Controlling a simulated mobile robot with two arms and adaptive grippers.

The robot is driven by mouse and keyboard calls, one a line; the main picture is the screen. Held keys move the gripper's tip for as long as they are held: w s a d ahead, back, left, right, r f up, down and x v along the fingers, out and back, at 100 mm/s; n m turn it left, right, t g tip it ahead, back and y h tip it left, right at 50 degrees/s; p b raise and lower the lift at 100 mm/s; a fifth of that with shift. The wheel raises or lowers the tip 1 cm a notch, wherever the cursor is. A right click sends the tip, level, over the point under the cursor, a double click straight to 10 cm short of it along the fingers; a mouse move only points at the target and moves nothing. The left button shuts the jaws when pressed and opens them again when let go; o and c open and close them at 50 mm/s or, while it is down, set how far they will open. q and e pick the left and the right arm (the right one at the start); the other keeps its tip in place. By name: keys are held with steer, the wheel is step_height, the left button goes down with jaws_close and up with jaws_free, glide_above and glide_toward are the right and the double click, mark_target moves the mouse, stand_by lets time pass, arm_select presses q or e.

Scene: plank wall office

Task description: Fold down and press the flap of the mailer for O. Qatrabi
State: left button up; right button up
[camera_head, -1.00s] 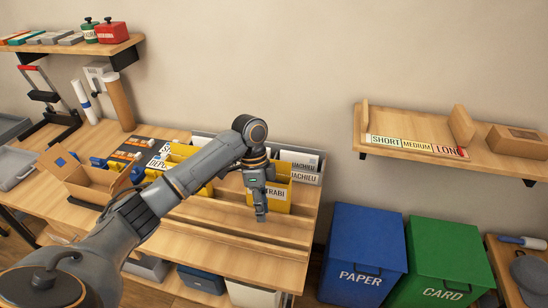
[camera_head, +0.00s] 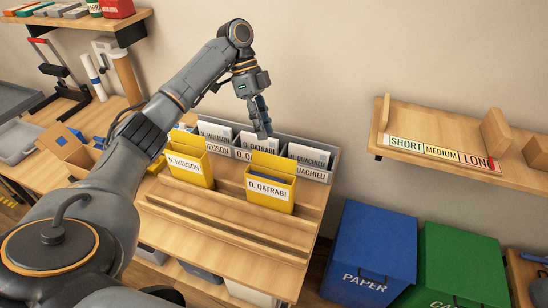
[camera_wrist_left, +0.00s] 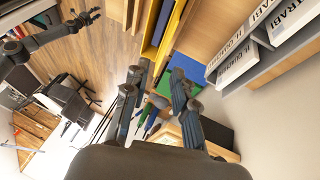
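The yellow mailer labelled O. Qatrabi (camera_head: 269,193) stands upright on the slotted wooden bench. Its flap (camera_head: 273,161) stands up at the back and its mouth looks open. Yellow mailer material (camera_wrist_left: 155,28) also shows at the top of the left wrist view; which mailer it is, I cannot tell. My left gripper (camera_head: 262,121) is above and behind the mailer, close over the sorter, apart from the flap. In the left wrist view its fingers (camera_wrist_left: 157,78) are apart with nothing between them. A dark arm with my right gripper (camera_wrist_left: 86,16) shows far off at the upper left.
Another yellow mailer, N. Hieuson (camera_head: 186,168), stands to the left with its flap up. Behind is a grey sorter (camera_head: 331,166) with white labelled stacks. A shelf (camera_head: 470,168) is on the right wall. Blue paper (camera_head: 367,255) and green card bins stand right of the bench.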

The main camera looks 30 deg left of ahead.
mark_target(274, 157)
arm_select(q)
steer(key=p+x, duration=0.1)
steer(key=x, duration=0.7)
steer(key=shift+w+a+p, duration=0.1)
steer(key=shift+w+p, duration=0.1)
steer(key=shift+p, duration=0.2)
steer(key=shift+f, duration=0.3)
steer(key=shift+d+f, duration=0.2)
jaws_close()
arm_select(e)
steer(key=shift+w+a+r, duration=0.1)
steer(key=shift+w+r, duration=0.7)
steer(key=shift+w, duration=0.1)
